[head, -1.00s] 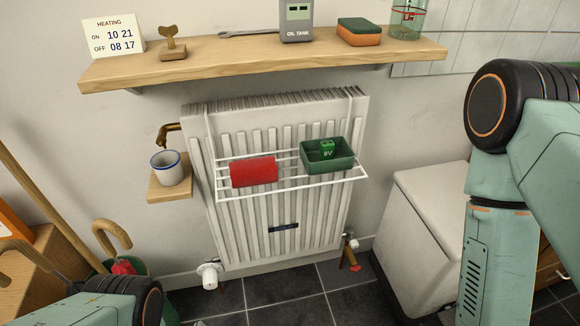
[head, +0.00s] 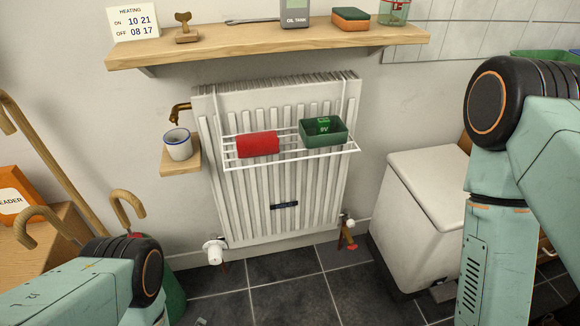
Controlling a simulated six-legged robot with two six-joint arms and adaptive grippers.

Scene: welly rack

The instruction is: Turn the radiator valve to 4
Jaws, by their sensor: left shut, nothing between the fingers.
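The white radiator (head: 275,215) stands against the wall. A white valve head (head: 214,251) sticks out at its lower left corner; no number on it can be read. A second fitting with a small white cap (head: 349,224) and a brown pipe is at the lower right corner. My left arm comes in at the bottom left. Only a small bit of my left gripper (head: 200,321) seems to show at the bottom edge, below the valve and apart from it; it is shut and empty. My right arm is at the right edge; its gripper is out of the picture.
A drying rack (head: 290,158) on the radiator holds a red cloth (head: 257,144) and a green tray (head: 323,131). A mug (head: 178,145) stands on a small ledge left. A white bin (head: 415,205) stands right. Canes (head: 127,210) stand left. The tiled floor before the radiator is clear.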

